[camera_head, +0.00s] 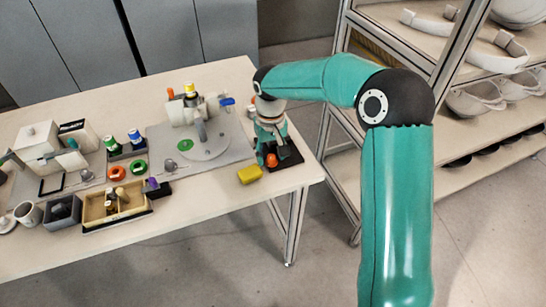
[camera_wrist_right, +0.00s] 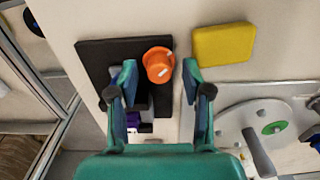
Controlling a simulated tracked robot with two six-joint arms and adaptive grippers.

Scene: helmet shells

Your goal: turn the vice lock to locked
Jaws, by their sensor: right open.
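A black fixture, which looks like the vice (camera_head: 292,156), lies flat near the table's right end. An orange knob with a white mark, apparently its lock (camera_head: 271,160), stands on it; in the right wrist view the knob (camera_wrist_right: 159,65) shows from above on the black plate (camera_wrist_right: 95,55). My right gripper (camera_head: 268,146) points down over the fixture. In the right wrist view its fingers (camera_wrist_right: 161,75) are open, one on each side of the knob. Contact cannot be told. A small teal and dark piece at the head view's left edge may be my left gripper (camera_head: 8,157).
A yellow block (camera_head: 250,174) lies close beside the fixture. A grey plate with a round disc (camera_head: 208,148) and a white clamp-like stand is to its left. A wooden tray (camera_head: 140,212), cups and coloured rings fill the left. Shelves with shells (camera_head: 480,100) stand at right.

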